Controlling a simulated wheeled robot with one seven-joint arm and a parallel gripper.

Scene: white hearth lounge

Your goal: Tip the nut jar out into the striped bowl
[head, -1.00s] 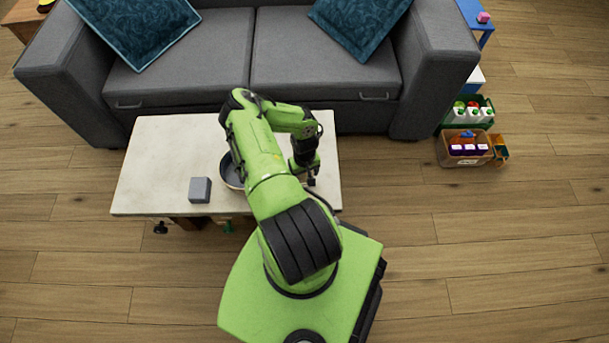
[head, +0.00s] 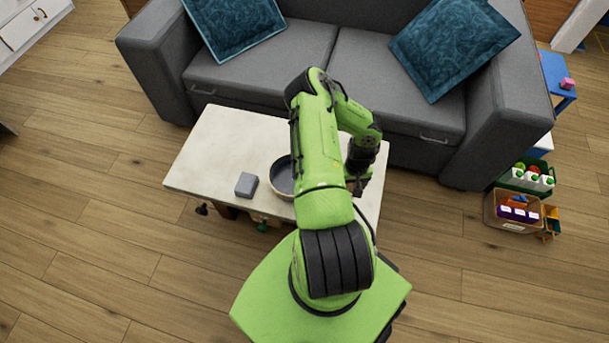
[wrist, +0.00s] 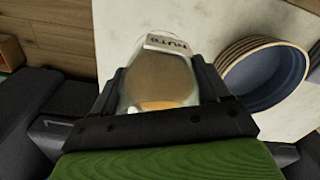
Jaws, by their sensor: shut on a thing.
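The nut jar (wrist: 160,72) is a clear jar with a label reading NUTS and brown contents. In the wrist view my gripper (wrist: 158,105) is shut on it, with a dark finger on each side. The striped bowl (wrist: 265,75) is right of the jar in that view and looks empty inside. In the head view the striped bowl (head: 282,177) stands on the table, partly hidden by my arm. My gripper (head: 357,190) is over the table's right part, right of the bowl. The jar cannot be made out in the head view.
The pale table (head: 215,150) also holds a grey block (head: 246,185) left of the bowl. A grey sofa (head: 290,60) stands right behind the table. Crates of bottles and cartons (head: 515,210) sit on the floor at right. The table's left part is clear.

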